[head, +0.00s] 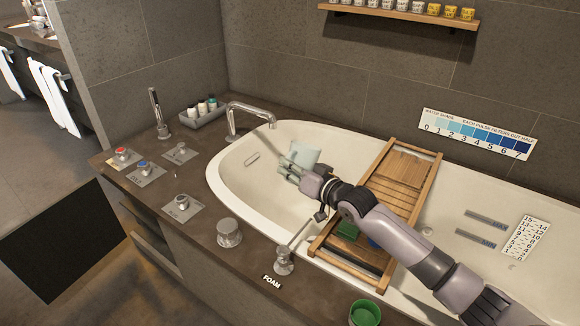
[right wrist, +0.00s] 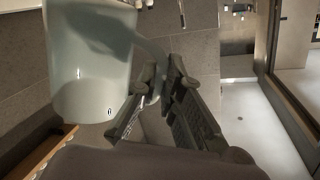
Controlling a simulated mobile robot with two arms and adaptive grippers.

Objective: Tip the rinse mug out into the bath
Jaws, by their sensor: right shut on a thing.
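My right gripper (head: 291,167) is shut on the handle of the pale grey-green rinse mug (head: 304,154) and holds it over the left end of the white bath (head: 240,187). In the right wrist view, the mug (right wrist: 88,65) fills the upper left and its handle runs between the fingers of the gripper (right wrist: 160,82). The mug looks somewhat tilted in the head view; I cannot tell what is inside it. My left gripper is not in view.
A wooden bath tray (head: 431,171) spans the bath right of the mug, beneath my right arm. A curved tap (head: 248,108) stands at the back left rim. Knobs, a foam dispenser (head: 284,262) and a green cup (head: 364,313) stand along the dark ledge.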

